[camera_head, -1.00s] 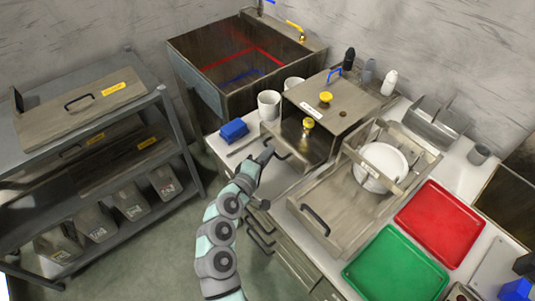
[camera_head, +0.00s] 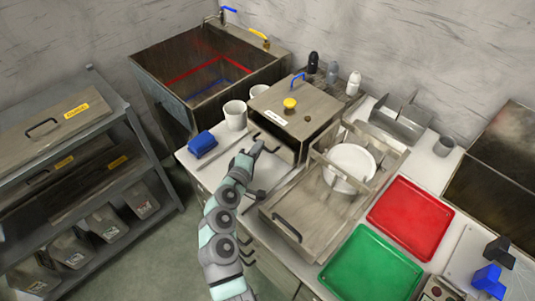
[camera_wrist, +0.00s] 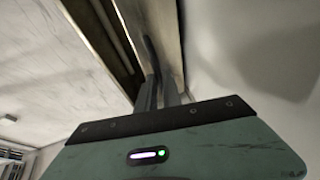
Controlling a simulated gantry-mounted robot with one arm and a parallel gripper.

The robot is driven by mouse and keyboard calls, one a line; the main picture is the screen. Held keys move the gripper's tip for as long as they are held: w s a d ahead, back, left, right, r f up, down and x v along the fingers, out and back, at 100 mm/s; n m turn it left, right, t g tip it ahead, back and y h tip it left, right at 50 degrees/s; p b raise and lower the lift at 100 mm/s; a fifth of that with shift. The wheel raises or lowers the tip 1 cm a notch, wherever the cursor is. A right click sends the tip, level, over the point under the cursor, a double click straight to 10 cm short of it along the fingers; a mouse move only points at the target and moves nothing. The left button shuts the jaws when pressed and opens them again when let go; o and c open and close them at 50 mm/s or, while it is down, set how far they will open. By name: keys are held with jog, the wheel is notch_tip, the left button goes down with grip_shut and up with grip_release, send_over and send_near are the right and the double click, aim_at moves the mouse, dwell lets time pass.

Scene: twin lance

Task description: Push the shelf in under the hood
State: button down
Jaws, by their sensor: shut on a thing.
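My gripper (camera_head: 252,150) is at the hood's front, shut on the shelf's front handle. In the wrist view the fingers (camera_wrist: 160,92) are together against a metal panel, apparently the shelf front (camera_wrist: 152,28). The yellow-topped item on the shelf is out of sight.
A blue block (camera_head: 202,144) and white cups (camera_head: 235,115) stand left of the hood. A steel tray frame with a white pot (camera_head: 349,166) is close on the right. Red (camera_head: 410,217) and green (camera_head: 371,266) trays lie nearer. A sink (camera_head: 205,75) is behind left.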

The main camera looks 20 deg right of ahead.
jog(key=shift+d+f, duration=0.1)
jog(key=c, duration=1.7)
grip_release()
jog(key=shift+d, duration=0.15)
jog(key=shift+o, duration=1)
